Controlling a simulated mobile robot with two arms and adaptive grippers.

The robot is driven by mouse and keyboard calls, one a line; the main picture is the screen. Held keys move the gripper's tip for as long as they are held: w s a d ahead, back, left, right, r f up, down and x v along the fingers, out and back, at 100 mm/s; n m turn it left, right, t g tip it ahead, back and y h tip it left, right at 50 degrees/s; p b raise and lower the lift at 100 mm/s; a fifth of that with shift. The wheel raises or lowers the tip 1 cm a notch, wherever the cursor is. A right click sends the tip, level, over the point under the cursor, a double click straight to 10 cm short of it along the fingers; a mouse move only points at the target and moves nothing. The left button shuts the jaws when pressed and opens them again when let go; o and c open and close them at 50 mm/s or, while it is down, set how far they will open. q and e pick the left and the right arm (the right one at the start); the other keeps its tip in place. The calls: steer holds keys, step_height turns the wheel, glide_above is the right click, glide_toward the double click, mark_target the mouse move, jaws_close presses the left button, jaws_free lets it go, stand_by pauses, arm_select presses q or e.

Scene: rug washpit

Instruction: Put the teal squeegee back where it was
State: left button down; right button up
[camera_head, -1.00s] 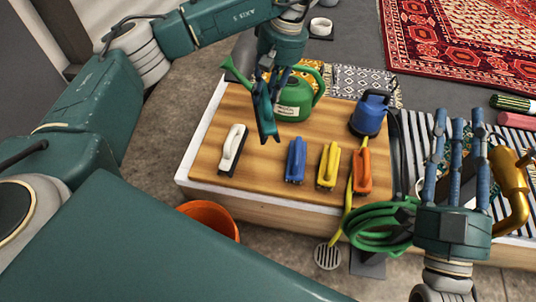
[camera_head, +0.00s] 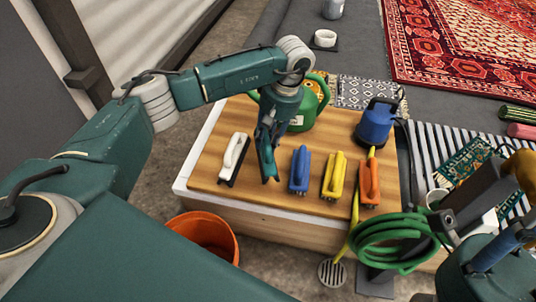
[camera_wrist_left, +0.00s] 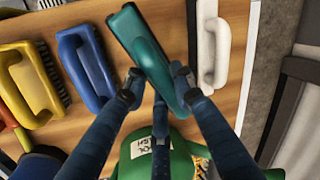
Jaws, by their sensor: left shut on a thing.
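The teal squeegee (camera_head: 267,162) is held in my left gripper (camera_head: 268,138), above the wooden board between the white-handled tool and the blue brush. In the left wrist view the squeegee (camera_wrist_left: 138,38) lies tilted between the fingers of my left gripper (camera_wrist_left: 160,85), with the blue brush to one side and the white tool to the other. Whether its lower end touches the board is unclear. My right gripper (camera_head: 490,235) is partly in view at the lower right; its fingertips are not clear.
The white-handled tool (camera_head: 233,157), blue brush (camera_head: 299,169), yellow brush (camera_head: 334,176) and orange brush (camera_head: 369,183) stand in a row on the wooden board (camera_head: 206,168). A green watering can (camera_head: 308,112) and blue pump (camera_head: 376,124) stand behind. An orange bucket (camera_head: 203,236) and green hose (camera_head: 385,243) are in front.

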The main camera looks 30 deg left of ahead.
arm_select(q)
steer(key=shift+w+d+b+x, duration=0.15)
steer(key=shift+b+x, duration=0.1)
steer(key=shift+x, duration=0.55)
steer(key=shift+w+d+b+x, duration=0.15)
steer(key=shift+b+x, duration=0.1)
steer(key=shift+x, duration=0.6)
steer(key=shift+d+b+x, duration=0.1)
steer(key=shift+b+x, duration=0.15)
steer(key=shift+x, duration=0.55)
steer(key=shift+f, duration=0.15)
steer(key=shift+f, duration=0.2)
steer(key=c, duration=1.5)
jaws_free()
steer(key=shift+o, duration=0.2)
steer(key=shift+r, duration=0.15)
